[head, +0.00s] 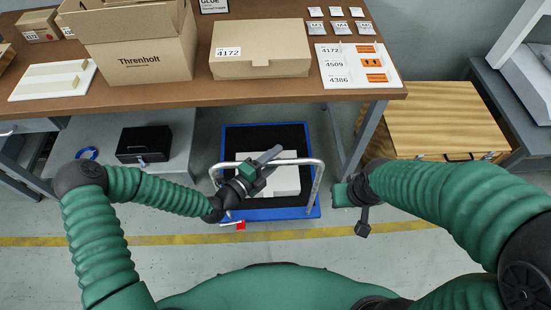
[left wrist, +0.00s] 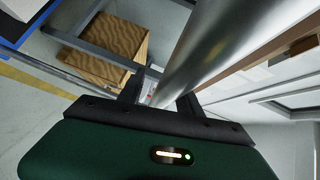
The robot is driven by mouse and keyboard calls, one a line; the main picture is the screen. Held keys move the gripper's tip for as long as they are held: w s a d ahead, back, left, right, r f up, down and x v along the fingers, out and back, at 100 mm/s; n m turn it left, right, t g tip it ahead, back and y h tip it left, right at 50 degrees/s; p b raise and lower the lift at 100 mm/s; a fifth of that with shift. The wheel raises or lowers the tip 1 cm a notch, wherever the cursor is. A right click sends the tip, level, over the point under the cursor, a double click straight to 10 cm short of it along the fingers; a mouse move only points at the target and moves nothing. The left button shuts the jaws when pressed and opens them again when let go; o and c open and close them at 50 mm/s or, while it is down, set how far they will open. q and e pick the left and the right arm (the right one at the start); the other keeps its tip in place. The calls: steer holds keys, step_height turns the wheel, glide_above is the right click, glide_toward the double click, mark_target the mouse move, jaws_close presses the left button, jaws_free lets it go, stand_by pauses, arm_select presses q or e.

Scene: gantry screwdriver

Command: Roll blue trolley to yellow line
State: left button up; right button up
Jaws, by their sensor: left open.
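The blue trolley (head: 265,125) stands on the floor, partly under the table, with a black mat and a silver handle bar (head: 312,182) at its near end. A pale box (head: 287,181) sits on it. The yellow line (head: 90,241) runs across the floor just on my side of the trolley; a gap shows between them. My left gripper (head: 268,158) is open at the handle bar. In the left wrist view the silver bar (left wrist: 215,50) passes close between the open fingers (left wrist: 160,98); contact is unclear. My right gripper (head: 352,208) is right of the trolley, its fingers unclear.
The brown table (head: 150,97) above carries cardboard boxes and a labelled white board. A table leg (head: 366,135) stands right of the trolley. A wooden case (head: 445,115) is farther right. A black box (head: 145,143) sits on a low shelf at left. Floor nearer me is clear.

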arm_select(q)
steer(key=shift+d, duration=0.55)
steer(key=c, duration=0.4)
steer(key=shift+a, duration=0.15)
jaws_close()
steer(key=shift+w+a, duration=0.1)
steer(key=shift+a+f, duration=0.1)
steer(key=shift+f, duration=0.05)
